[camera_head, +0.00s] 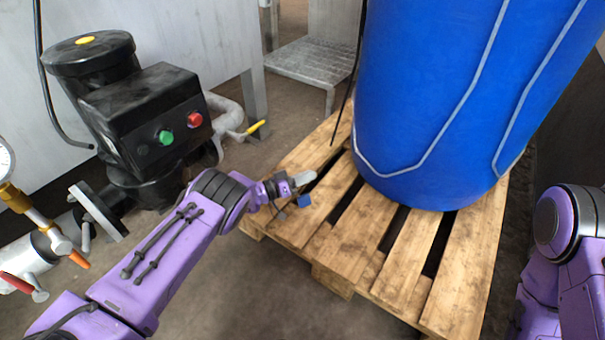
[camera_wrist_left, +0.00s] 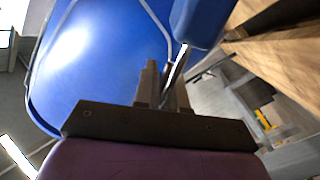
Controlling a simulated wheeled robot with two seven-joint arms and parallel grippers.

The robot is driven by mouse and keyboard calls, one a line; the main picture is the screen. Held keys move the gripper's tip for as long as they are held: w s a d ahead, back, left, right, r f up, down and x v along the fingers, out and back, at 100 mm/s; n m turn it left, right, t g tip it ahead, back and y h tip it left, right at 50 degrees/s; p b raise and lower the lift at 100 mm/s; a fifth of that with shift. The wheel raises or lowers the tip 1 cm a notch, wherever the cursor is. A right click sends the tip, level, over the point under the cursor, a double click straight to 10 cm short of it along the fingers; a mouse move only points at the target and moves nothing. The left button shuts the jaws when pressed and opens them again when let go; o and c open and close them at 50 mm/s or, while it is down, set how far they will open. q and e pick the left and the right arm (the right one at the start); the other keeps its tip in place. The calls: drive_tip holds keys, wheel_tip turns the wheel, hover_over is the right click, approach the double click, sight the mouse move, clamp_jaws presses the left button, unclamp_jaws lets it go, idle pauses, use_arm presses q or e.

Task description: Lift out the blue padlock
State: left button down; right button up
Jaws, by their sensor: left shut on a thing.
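The blue padlock (camera_head: 304,200) is small and shows just below my left gripper (camera_head: 298,183) in the head view, in front of the near left part of the wooden pallet. In the left wrist view the padlock (camera_wrist_left: 198,22) is large at the top, with its metal shackle (camera_wrist_left: 177,68) running to the fingers of my left gripper (camera_wrist_left: 165,88). The left gripper is shut on the padlock, at its shackle. I cannot tell its exact height over the pallet. My right arm shows at the right edge, but its gripper is out of view.
A big blue barrel (camera_head: 440,90) stands on the wooden pallet (camera_head: 330,245), right of my left gripper. A black motor unit (camera_head: 150,115) with green and red buttons stands on the left, beside pipes and valves. A metal step (camera_head: 310,62) is behind. Bare floor lies before the pallet.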

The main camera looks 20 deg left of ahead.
use_arm(q)
drive_tip(key=shift+s+d+p, duration=0.25)
drive_tip(key=shift+d+p, duration=0.05)
drive_tip(key=shift+d, duration=0.4)
drive_tip(key=shift+s+d+p, duration=0.25)
drive_tip(key=shift+d, duration=0.5)
drive_tip(key=shift+s+d+p, duration=0.25)
drive_tip(key=shift+d+p, duration=0.05)
drive_tip(key=shift+d, duration=0.4)
